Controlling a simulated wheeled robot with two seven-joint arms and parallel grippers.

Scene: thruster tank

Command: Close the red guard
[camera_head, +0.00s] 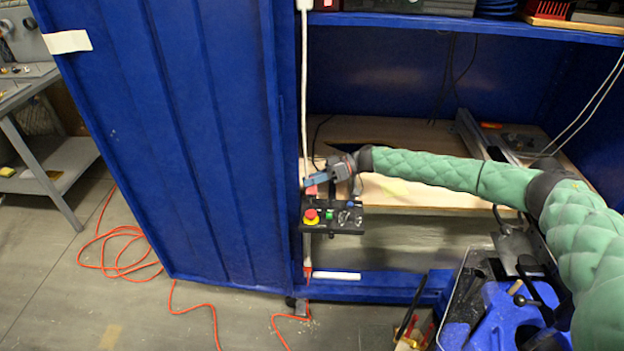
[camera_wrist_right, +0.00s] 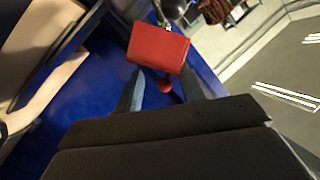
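The red guard (camera_wrist_right: 158,48) shows in the right wrist view as a raised red flap just beyond the fingertips. In the head view only a small red part of it (camera_head: 311,190) shows below my right gripper (camera_head: 312,182), at the top of the black control box (camera_head: 343,228). In the wrist view, my right gripper's two fingers (camera_wrist_right: 163,84) stand apart, with a small round red part (camera_wrist_right: 165,85) visible between them. I cannot tell whether a finger touches the guard. My left gripper is in neither view.
The box carries a red mushroom button (camera_head: 311,215) on a yellow base and a green button (camera_head: 330,214). A blue cabinet door (camera_head: 180,140) stands open left of it. A wooden shelf (camera_head: 430,200) lies behind. Orange cable (camera_head: 115,250) lies on the floor.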

